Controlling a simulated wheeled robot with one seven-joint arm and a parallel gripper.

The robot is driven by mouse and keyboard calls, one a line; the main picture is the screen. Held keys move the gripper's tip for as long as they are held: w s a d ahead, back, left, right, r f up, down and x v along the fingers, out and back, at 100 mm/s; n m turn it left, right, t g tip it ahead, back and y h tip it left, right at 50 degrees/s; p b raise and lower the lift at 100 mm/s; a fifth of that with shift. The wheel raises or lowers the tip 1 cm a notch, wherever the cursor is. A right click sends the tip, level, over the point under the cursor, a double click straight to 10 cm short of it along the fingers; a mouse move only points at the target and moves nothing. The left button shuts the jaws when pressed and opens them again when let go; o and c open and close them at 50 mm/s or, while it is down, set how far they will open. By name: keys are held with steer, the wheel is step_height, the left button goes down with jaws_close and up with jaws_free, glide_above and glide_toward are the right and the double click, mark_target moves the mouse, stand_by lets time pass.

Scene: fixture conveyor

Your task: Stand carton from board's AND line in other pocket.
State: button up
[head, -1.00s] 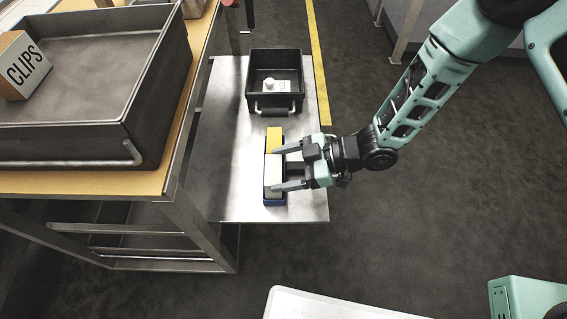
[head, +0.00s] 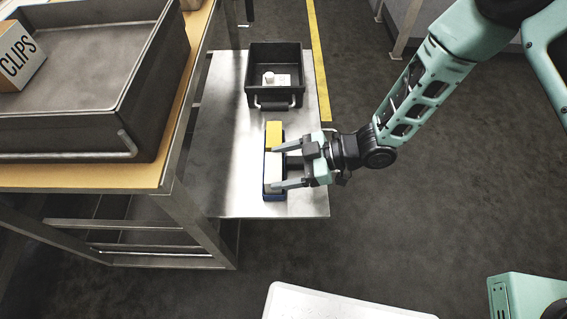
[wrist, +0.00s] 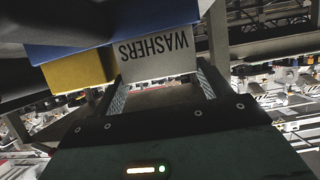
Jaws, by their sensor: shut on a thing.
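A pale carton (head: 274,173) stands upright in the near pocket of a blue two-pocket fixture (head: 274,197). My gripper (head: 283,166) reaches in from the right and is shut on this carton, one finger on each side. In the wrist view the carton (wrist: 158,56) reads WASHERS upside down, between my fingers (wrist: 162,90). A yellow carton (head: 274,135) fills the far pocket; it also shows in the wrist view (wrist: 76,73), beside the blue wall (wrist: 70,48). Whether the pale carton touches the pocket floor is hidden. No board with writing is readable here.
The fixture stands on a metal table (head: 226,160). A black bin (head: 275,103) with small white items (head: 277,80) stands behind it. At left, a bench (head: 80,178) bears a large dark tray (head: 60,130) with a CLIPS carton (head: 17,58). Floor at right is open.

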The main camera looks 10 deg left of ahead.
steer(key=shift+f, duration=0.3)
steer(key=o, duration=1)
steer(key=shift+o, duration=0.2)
steer(key=p+v, duration=0.1)
steer(key=v, duration=1.6)
steer(key=shift+d+p, duration=0.2)
steer(key=shift+p, duration=0.15)
